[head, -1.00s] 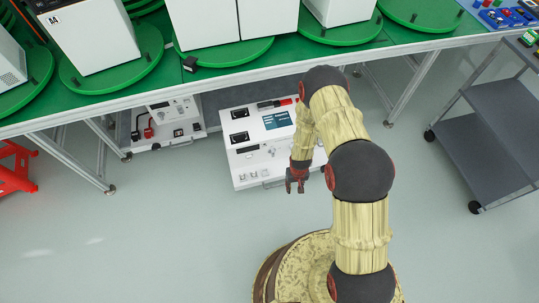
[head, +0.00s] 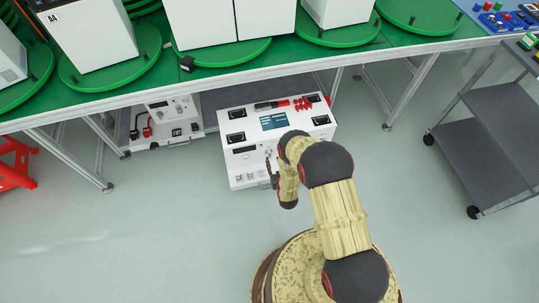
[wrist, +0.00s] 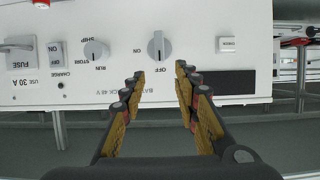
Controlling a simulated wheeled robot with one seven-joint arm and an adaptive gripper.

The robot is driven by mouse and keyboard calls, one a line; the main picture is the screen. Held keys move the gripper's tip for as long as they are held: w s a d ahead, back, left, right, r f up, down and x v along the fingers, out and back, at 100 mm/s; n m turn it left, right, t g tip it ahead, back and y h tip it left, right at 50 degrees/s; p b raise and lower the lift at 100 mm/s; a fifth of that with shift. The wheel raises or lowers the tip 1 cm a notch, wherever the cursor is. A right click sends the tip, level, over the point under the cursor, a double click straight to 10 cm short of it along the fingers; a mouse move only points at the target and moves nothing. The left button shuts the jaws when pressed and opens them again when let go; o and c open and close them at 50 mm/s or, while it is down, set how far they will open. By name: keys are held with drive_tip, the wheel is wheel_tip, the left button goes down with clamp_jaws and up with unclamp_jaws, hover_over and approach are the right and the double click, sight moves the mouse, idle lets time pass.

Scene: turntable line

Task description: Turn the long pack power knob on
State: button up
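The grey power knob (wrist: 159,46) sits between the ON and OFF labels. Its handle is upright in the picture, in line with OFF, with ON to the left. My gripper (wrist: 161,75) is open and empty, its fingertips just short of the knob and to either side of it. In the head view my gripper (head: 271,170) is at the pack's front, partly hidden by my arm.
A similar RUN/SHIP/STORE knob (wrist: 96,50) and a fuse switch (wrist: 19,54) lie to the left on the panel; a small labelled button (wrist: 228,44) is at right. A smaller pack (head: 165,137) stands left under the bench (head: 270,75). A grey cart (head: 475,155) is at right.

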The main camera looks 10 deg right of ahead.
sight(270, 153)
drive_tip(key=b+x, duration=0.3)
drive_tip(key=x, duration=0.4)
drive_tip(key=shift+w+f, duration=0.15)
drive_tip(key=shift+w, duration=0.05)
drive_tip(key=c, duration=0.8)
clamp_jaws()
